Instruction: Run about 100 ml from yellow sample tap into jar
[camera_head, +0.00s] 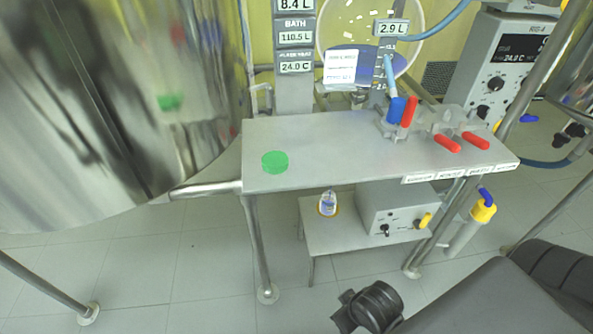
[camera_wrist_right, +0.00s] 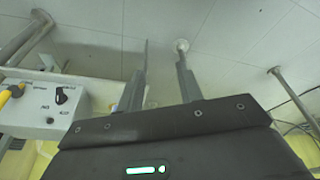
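A small clear jar (camera_head: 328,203) with a pale label stands upright on the low shelf, with an orange-yellow rim around its base. Whether it holds liquid is too small to tell. A green round lid (camera_head: 274,162) lies on the upper steel table. A yellow fitting with a blue handle (camera_head: 483,211), likely the sample tap, sits on a pale tube below the table's right end. My right gripper (camera_wrist_right: 161,68) shows in the right wrist view, open and empty, with floor behind its fingers. My left gripper is not in view.
The steel table (camera_head: 335,140) has red-handled valves (camera_head: 447,143) at its right. A grey control box (camera_head: 396,210) with a yellow knob stands beside the jar on the low shelf (camera_head: 330,238). A large steel vessel (camera_head: 115,110) fills the left. Table legs stand on the tiled floor.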

